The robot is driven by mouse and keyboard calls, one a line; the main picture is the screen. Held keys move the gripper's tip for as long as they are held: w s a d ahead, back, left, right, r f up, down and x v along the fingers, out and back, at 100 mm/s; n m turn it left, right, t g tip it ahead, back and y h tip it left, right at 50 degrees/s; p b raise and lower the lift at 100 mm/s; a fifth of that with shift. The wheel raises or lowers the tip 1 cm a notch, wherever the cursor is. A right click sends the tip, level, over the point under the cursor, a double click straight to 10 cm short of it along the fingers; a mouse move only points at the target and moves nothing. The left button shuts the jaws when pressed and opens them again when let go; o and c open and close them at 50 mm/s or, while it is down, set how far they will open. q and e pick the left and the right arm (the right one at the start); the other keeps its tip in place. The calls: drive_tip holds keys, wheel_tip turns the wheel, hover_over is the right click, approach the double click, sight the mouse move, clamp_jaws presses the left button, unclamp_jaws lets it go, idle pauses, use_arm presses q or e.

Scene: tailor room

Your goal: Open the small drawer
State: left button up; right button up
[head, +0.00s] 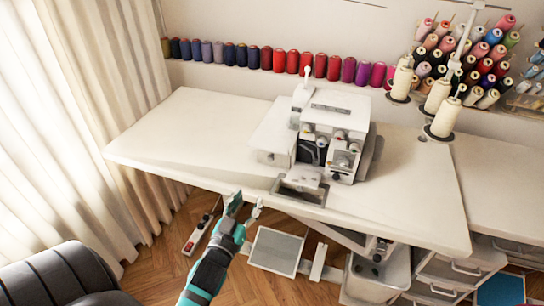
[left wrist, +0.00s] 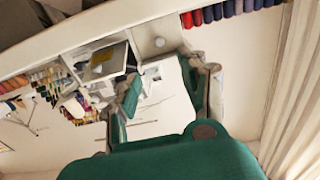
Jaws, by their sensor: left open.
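In the left wrist view, a small pale drawer front (left wrist: 157,42) with a round knob shows in a light unit, beyond my left fingertips. In the head view, the left gripper (head: 247,204) is in front of the sewing table's front edge. My right gripper is not in view.
A white table (head: 190,125) carries a white sewing machine (head: 330,125) and thread cones (head: 443,118). Larger drawers (head: 455,270) with bar handles are under the right side. A dark chair (head: 60,275) is at lower left. A pedal (head: 275,251) lies on the floor.

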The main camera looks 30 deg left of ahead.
sight(270, 159)
use_arm(q)
drive_tip(key=x, duration=1.6)
drive_tip(key=shift+w+d+r+p, duration=0.1)
drive_tip(key=shift+w+p, duration=0.05)
drive_tip(key=shift+p, duration=0.2)
clamp_jaws()
